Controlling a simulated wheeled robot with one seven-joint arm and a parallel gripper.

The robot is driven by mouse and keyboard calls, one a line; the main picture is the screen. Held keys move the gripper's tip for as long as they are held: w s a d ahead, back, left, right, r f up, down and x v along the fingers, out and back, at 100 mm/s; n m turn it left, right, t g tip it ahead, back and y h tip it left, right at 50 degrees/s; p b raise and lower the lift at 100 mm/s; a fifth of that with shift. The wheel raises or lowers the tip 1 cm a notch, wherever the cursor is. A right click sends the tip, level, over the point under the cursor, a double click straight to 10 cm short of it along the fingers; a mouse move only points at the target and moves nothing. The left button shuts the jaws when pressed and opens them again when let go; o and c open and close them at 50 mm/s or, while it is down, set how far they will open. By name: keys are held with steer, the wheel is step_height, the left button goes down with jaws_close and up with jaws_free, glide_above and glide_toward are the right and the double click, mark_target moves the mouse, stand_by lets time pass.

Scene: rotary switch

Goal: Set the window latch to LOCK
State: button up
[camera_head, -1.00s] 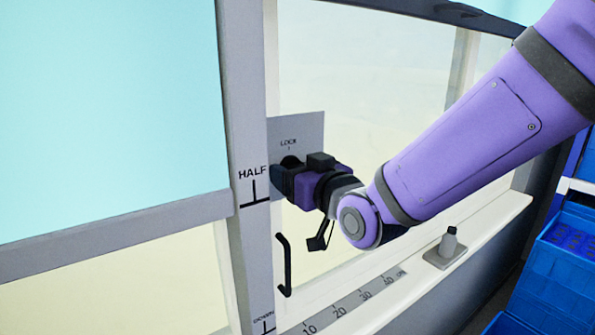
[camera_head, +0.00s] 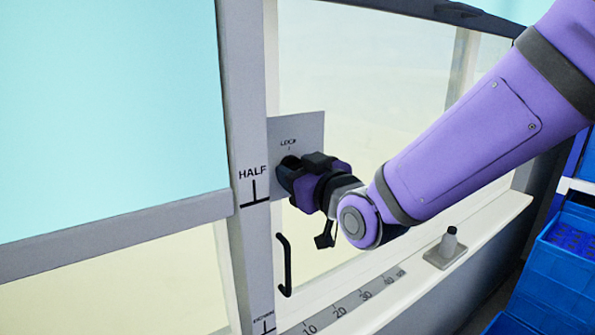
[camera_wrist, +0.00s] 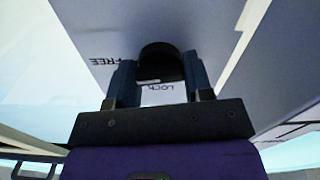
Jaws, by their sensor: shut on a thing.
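The latch is a dark round knob (camera_wrist: 160,52) on a grey plate (camera_head: 308,128), which is fixed beside the window post. The plate has a LOCK label (camera_head: 289,143) above the knob. In the wrist view a FREE label (camera_wrist: 107,60) also shows. A pale mark on the knob's rim sits close to the LOCK lettering in the wrist view. My gripper (camera_wrist: 160,72) is shut on the knob, one finger on each side. In the head view my gripper hides most of the knob.
A black handle (camera_head: 284,265) is below left of my gripper. Blue crates (camera_head: 560,255) are at the right. The HALF-marked post (camera_head: 242,120) is close to the plate's left.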

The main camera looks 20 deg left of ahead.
steer(key=shift+n, duration=8.2)
steer(key=o, duration=0.9)
steer(key=v, duration=1.1)
